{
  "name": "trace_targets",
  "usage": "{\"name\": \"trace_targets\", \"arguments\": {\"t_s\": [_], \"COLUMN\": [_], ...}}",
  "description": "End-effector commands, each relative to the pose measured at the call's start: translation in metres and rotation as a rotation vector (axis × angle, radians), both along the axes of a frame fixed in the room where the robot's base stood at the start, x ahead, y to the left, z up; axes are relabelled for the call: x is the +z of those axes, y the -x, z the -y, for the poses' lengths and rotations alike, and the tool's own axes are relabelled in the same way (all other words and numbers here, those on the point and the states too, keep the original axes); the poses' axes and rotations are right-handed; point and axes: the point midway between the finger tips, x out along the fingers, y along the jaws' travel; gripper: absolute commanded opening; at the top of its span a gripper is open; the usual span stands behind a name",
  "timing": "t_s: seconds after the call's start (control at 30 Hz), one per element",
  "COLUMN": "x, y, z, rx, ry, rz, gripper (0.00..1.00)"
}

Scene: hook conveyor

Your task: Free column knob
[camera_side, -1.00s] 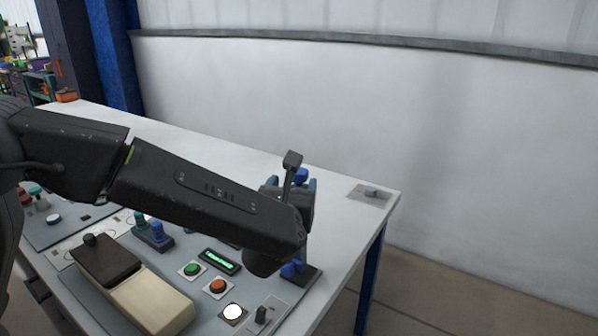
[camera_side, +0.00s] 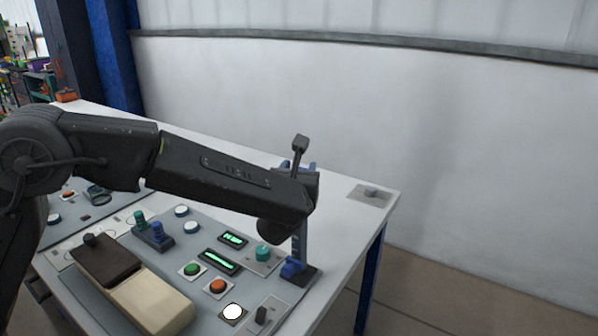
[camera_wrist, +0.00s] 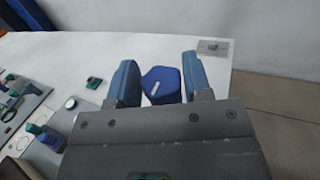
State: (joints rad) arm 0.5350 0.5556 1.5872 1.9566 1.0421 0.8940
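The column (camera_side: 300,246) is a slim upright post with scale marks near the right end of the console, with a dark base. My gripper (camera_wrist: 158,72) is at its upper part; in the side view my wrist and forearm hide much of it. In the wrist view the blue column knob (camera_wrist: 163,87), faceted with a white mark, lies between my two blue fingers. The fingers stand apart, one on each side of it, with little gap visible. No firm pinch on the knob shows.
A blue block (camera_side: 293,267) sits at the column's foot. Left of it are a teal knob (camera_side: 263,253), lit displays (camera_side: 219,262), green (camera_side: 191,269) and orange (camera_side: 218,286) buttons. A switch plate (camera_side: 371,194) lies behind right.

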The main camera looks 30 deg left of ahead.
Motion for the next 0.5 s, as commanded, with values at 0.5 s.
{"name": "trace_targets", "arguments": {"t_s": [0.5], "x": [0.0], "y": [0.0001], "z": [0.0006], "rx": [0.017], "ry": [0.001], "rz": [0.0], "gripper": [0.17]}}
